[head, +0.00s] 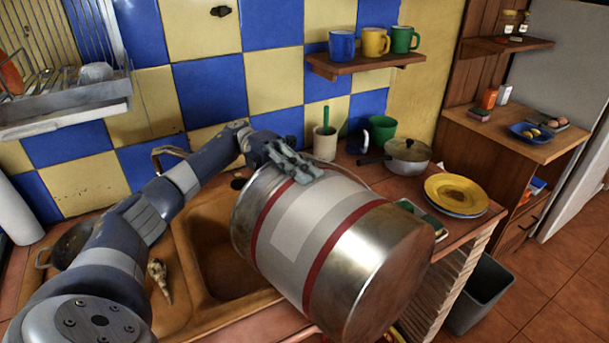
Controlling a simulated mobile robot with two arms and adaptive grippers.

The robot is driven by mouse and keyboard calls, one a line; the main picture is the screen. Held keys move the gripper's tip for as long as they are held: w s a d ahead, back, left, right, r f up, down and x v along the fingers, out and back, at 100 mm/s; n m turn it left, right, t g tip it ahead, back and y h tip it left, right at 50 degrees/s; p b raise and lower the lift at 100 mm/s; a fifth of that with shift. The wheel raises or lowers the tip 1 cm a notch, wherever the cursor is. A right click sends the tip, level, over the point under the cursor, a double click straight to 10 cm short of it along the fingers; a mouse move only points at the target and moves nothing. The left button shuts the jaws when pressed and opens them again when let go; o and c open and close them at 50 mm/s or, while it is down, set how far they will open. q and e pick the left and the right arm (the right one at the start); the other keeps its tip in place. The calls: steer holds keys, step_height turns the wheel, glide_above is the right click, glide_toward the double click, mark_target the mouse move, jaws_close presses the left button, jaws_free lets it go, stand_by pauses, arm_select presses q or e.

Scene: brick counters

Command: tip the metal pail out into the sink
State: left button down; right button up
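The metal pail (330,235), silver with two red bands and a pale panel, is tipped onto its side. Its flat base faces right and towards me, and its mouth end is at the left, above the sink (215,240). The mouth and any contents are hidden from me. My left gripper (292,163) is at the upper side of the pail, near the mouth end, and appears shut on it; the exact grip is partly hidden. A thin wire handle shows behind the pail. The sink is brown, and its right part is covered by the pail. My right gripper is out of view.
A lidded pot (408,155), green pot (382,130), utensil crock (325,142) and yellow plate (455,193) stand behind and right of the pail. A dish rack (70,105) hangs at the left. A shelf (365,64) holds three mugs. A grey bin (480,295) stands on the floor.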

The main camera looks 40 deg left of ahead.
arm_select(q)
steer(key=shift+r, duration=0.25)
steer(key=shift+r+p, duration=1.35)
steer(key=shift+r, duration=1.05)
steer(key=shift+r+y+p, duration=0.35)
steer(key=shift+r+y, duration=0.15)
step_height(320, 180, up, 9)
steer(key=t+y+p, duration=0.3)
steer(key=y+p, duration=1.4)
steer(key=p, duration=0.1)
steer(key=shift+t+y, duration=0.3)
steer(key=shift+a+f, duration=0.1)
